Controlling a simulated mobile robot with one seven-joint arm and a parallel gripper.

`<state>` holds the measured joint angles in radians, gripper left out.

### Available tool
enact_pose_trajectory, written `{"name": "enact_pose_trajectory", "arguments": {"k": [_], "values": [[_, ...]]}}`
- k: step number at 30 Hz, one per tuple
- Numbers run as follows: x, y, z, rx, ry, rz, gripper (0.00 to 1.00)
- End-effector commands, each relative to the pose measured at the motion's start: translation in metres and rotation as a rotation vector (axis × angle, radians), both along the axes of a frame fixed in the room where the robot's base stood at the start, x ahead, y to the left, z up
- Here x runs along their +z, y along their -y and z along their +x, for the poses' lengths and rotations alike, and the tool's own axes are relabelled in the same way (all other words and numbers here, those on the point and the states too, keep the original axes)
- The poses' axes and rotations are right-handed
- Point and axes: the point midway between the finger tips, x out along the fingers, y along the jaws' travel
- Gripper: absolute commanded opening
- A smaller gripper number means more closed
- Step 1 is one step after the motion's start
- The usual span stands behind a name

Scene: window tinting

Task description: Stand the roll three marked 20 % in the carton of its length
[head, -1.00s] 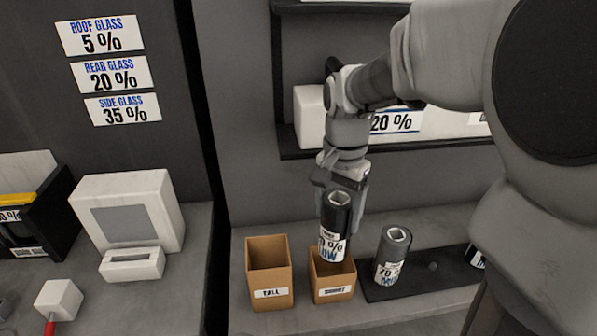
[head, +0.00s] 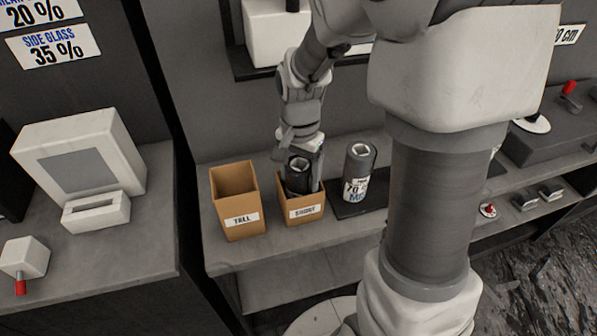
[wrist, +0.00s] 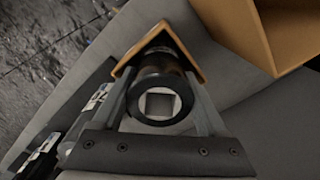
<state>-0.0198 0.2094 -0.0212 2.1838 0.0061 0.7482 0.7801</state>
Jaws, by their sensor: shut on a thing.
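A dark roll (head: 298,176) with a square-holed end stands in the carton marked SHORT (head: 304,211), its upper part showing above the rim. My gripper (head: 300,162) is shut on this roll near its top. In the wrist view the roll's end (wrist: 160,104) lies between the two fingers, with the carton's walls (wrist: 193,57) around its lower part. The roll's label is hidden now. The carton marked TALL (head: 240,216) stands just left and looks empty. Another dark roll (head: 358,172), its label reading 70 %, stands on the black tray to the right.
The black tray (head: 347,210) lies right of the SHORT carton. A white device (head: 80,165) and a white block with a red handle (head: 24,258) are on the left counter. Red-topped items and dark fittings (head: 525,200) are on the right. A shelf hangs behind my arm.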

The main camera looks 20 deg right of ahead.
Motion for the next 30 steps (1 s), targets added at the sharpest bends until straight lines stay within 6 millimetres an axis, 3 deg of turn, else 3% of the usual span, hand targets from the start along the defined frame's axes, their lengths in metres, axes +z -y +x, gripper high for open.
{"name": "enact_pose_trajectory", "arguments": {"k": [5,6,7,20,30], "values": [[-0.004,0.000,0.000,0.000,0.000,0.000,0.00],[-0.003,0.000,0.000,0.000,0.000,0.000,0.81],[-0.003,0.000,0.000,0.000,0.000,0.000,0.86],[0.007,0.000,0.001,0.000,0.003,0.000,0.88],[0.077,0.000,0.001,0.000,0.006,0.000,0.88]]}}
